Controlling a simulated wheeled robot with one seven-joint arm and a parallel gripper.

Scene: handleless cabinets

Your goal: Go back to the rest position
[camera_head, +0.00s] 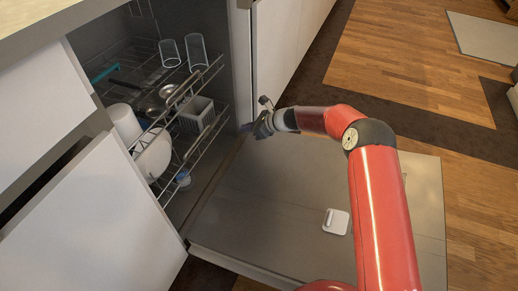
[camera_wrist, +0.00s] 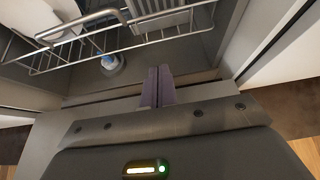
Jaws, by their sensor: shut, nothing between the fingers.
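My gripper (camera_head: 245,127) is at the right side of the open dishwasher, near the end of the racks and above the inner edge of the lowered door. The red arm reaches over the door (camera_head: 270,200) from the lower right. In the wrist view my gripper's two purple-grey fingers (camera_wrist: 157,86) are together, with nothing between them. No contact with the rack or door is clear.
The upper rack (camera_head: 214,71) holds glasses (camera_head: 196,52) and metal bowls. White dishes (camera_head: 153,155) stand in the lower rack. Beyond the lowered door at the right, the wooden floor (camera_head: 400,50) is free.

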